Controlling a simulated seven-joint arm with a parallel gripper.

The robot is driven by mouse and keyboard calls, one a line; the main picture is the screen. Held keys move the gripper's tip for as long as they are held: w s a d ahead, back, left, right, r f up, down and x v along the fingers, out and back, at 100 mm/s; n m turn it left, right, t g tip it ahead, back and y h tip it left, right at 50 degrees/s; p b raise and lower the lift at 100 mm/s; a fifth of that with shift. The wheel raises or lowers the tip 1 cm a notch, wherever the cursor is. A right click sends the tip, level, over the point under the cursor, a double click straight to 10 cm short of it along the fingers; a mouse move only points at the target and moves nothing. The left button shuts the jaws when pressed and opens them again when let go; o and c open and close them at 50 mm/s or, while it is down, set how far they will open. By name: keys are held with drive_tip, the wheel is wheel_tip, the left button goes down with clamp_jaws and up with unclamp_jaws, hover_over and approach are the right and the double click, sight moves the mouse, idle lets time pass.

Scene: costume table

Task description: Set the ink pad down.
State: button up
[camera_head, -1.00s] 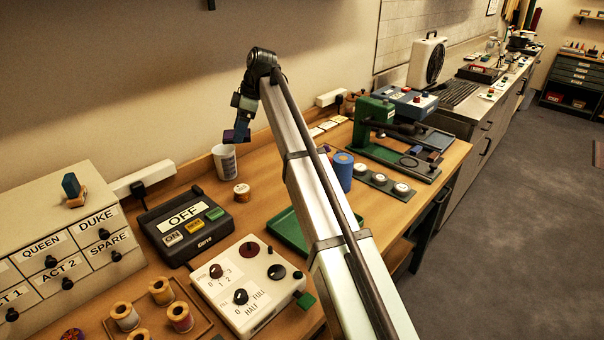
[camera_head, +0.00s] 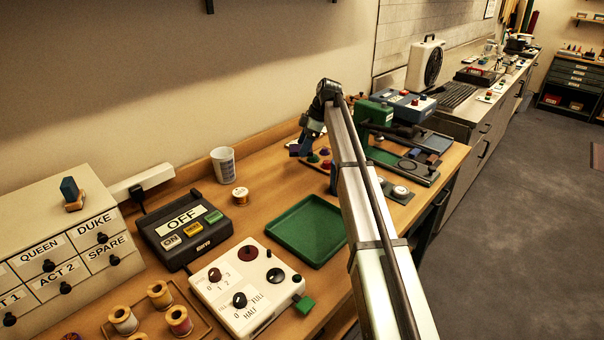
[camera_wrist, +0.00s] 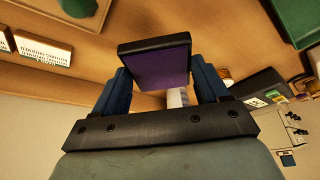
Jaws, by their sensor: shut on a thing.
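The ink pad (camera_wrist: 158,62) is a flat dark case with a purple face. In the wrist view it sits between the blue fingers of my gripper (camera_wrist: 162,82), which is shut on it. In the head view my gripper (camera_head: 302,146) hangs over the back of the wooden table, with the ink pad (camera_head: 295,150) small and dark at its tip. It appears to be above the tabletop, but the exact height is hard to tell. My own arm hides part of the table to the right.
A green tray (camera_head: 309,258) lies empty at mid-table. A white cup (camera_head: 223,166), a thread spool (camera_head: 240,195) and a control box with an OFF sign (camera_head: 184,222) stand to the left. A green press (camera_head: 375,113) stands to the right. Bare wood shows between cup and gripper.

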sight(300, 175)
drive_tip(key=shift+s+f, duration=0.1)
drive_tip(key=shift+f, duration=4.65)
drive_tip(key=shift+f, duration=0.1)
drive_tip(key=o, duration=1.2)
drive_tip(key=v, duration=1.2)
